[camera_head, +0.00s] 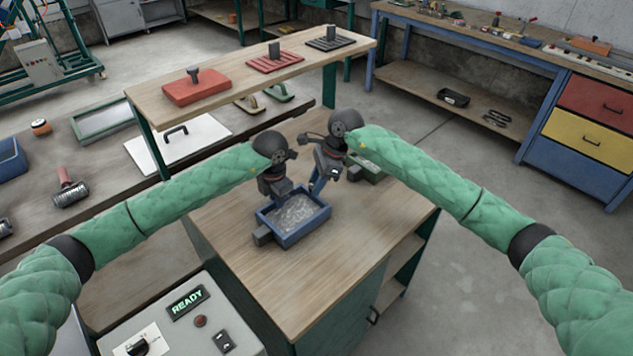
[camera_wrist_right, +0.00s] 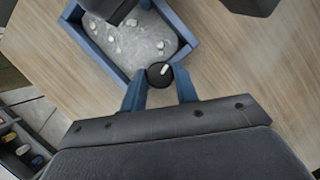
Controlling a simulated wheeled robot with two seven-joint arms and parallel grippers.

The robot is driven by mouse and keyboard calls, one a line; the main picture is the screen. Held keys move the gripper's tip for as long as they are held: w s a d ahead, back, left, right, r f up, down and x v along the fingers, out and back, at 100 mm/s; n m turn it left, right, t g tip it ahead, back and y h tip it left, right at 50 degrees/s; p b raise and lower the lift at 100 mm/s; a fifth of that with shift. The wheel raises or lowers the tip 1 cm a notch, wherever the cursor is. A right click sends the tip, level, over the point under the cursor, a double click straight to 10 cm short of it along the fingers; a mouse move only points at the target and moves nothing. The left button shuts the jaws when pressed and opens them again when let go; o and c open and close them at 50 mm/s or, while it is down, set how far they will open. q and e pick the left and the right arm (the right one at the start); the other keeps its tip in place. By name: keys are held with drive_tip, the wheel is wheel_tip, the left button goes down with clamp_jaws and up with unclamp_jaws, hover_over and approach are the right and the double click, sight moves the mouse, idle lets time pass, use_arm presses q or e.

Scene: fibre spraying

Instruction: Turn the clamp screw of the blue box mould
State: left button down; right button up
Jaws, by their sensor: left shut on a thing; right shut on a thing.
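The blue box mould (camera_head: 297,233) stands on the wooden worktop, filled with grey, lumpy material. My left gripper (camera_head: 278,198) reaches down at the mould's far left side and is shut on its wall; its fingertips are mostly hidden. My right gripper (camera_head: 316,190) is at the mould's far right corner. In the right wrist view its blue fingers (camera_wrist_right: 160,90) are shut on the clamp screw (camera_wrist_right: 160,74), a round black knob with a white mark, beside the mould's wall (camera_wrist_right: 186,28). The knob is hidden in the head view.
A green mould (camera_head: 370,172) stands behind my right gripper. A raised shelf (camera_head: 225,92) with red and black lids is at the back left. The worktop's front (camera_head: 320,280) is clear.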

drive_tip(key=shift+m+t, duration=0.6)
drive_tip(key=shift+m, duration=0.9)
drive_tip(key=o, duration=1)
drive_tip(key=shift+d+r, duration=0.1)
drive_tip(key=v, duration=1.1)
drive_tip(key=shift+d+r, duration=0.2)
drive_tip(key=shift+r, duration=0.15)
use_arm(q)
drive_tip(key=c, duration=1.4)
unclamp_jaws()
